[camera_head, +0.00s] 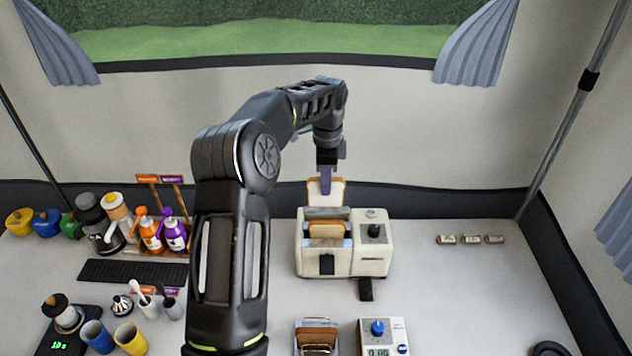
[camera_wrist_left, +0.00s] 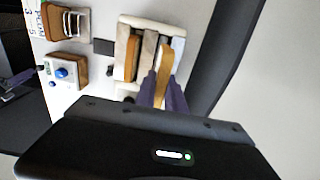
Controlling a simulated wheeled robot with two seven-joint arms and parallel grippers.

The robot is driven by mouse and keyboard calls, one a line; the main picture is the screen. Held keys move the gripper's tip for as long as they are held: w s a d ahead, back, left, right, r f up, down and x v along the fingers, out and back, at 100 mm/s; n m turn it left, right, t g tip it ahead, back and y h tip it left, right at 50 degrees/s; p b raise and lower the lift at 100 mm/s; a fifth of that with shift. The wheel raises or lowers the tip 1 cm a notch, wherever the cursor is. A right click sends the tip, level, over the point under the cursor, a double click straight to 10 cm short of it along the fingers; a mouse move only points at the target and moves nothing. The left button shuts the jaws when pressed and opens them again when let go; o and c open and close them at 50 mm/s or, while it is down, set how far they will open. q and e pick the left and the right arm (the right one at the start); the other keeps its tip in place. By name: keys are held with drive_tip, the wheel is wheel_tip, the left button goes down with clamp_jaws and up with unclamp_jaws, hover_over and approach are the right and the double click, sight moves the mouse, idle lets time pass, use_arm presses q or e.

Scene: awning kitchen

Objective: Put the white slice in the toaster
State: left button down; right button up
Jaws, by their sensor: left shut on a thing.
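The white slice (camera_head: 340,193), pale with a brown crust, is upright in my left gripper (camera_head: 326,188), whose purple fingers are shut on its upper edge. It also shows edge-on between the fingers (camera_wrist_left: 163,88) in the left wrist view. The cream toaster (camera_head: 371,262) stands below on the table. The slice is over its far slot; its lower edge meets the toaster's back edge in the head view, and I cannot tell whether it is inside the slot. A browner slice (camera_head: 327,230) stands in the near slot.
A rack with slices (camera_head: 316,338) and a box with a blue knob (camera_head: 377,328) stand in front of the toaster. Bottles (camera_head: 150,235), cups (camera_head: 130,338) and a scale (camera_head: 60,345) fill the left. Corks (camera_head: 470,239) lie right; the table between is clear.

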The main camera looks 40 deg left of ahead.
sight(327, 205)
use_arm(q)
drive_tip(key=shift+w+d, duration=0.15)
drive_tip(key=shift+d, duration=0.1)
drive_tip(key=shift+a+f, duration=0.1)
drive_tip(key=shift+f, duration=0.7)
wheel_tip(327, 205, down, 3)
drive_tip(key=shift+r+b, duration=0.15)
drive_tip(key=shift+b, duration=1)
drive_tip(key=shift+f+b, duration=0.85)
drive_tip(key=shift+f, duration=0.85)
drive_tip(key=c, duration=1.3)
unclamp_jaws()
